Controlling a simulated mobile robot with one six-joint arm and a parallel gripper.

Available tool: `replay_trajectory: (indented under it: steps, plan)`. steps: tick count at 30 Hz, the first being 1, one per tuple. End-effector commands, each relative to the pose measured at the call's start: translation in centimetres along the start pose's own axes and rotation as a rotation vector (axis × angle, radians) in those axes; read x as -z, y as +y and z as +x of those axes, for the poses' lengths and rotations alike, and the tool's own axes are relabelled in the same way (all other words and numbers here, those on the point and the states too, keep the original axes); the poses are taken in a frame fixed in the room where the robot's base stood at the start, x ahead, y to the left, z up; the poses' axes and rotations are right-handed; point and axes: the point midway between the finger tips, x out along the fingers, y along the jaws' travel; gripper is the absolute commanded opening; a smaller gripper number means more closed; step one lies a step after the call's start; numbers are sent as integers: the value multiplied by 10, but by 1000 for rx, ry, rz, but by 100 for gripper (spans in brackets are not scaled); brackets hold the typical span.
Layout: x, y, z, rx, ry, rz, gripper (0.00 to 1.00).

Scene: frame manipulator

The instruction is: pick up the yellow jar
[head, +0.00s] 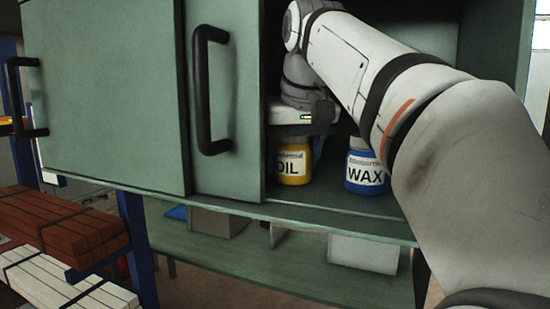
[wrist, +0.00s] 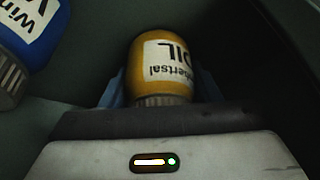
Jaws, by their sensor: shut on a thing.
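The yellow jar (head: 293,168) with a white label reading OIL stands on the floor of the green cabinet, just inside the opening behind the sliding door. My gripper (head: 299,132) is over it from above, and its fingers are mostly hidden in the head view. In the wrist view the yellow jar (wrist: 158,72) sits between the bluish fingertips of my gripper (wrist: 155,90), its ribbed cap toward the palm. The gripper is shut on the jar. I cannot tell whether the jar touches the shelf.
A blue jar (head: 365,170) labelled WAX stands right of the yellow jar; it also shows at the wrist view's upper left (wrist: 30,35). The green sliding door (head: 228,130) with a black handle is close on the left. Pale boxes (head: 363,252) sit on the lower shelf.

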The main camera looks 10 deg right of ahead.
Motion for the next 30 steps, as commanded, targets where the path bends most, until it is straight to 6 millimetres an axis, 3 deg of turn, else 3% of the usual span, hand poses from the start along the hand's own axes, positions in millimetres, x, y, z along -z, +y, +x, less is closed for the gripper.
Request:
replay_trajectory:
  steps: [9,22,30]
  plan:
    - [0,0,-1,0,1,1,27]
    - [3,1,-7,-1,2,1,27]
    - [14,1,-33,-1,3,2,27]
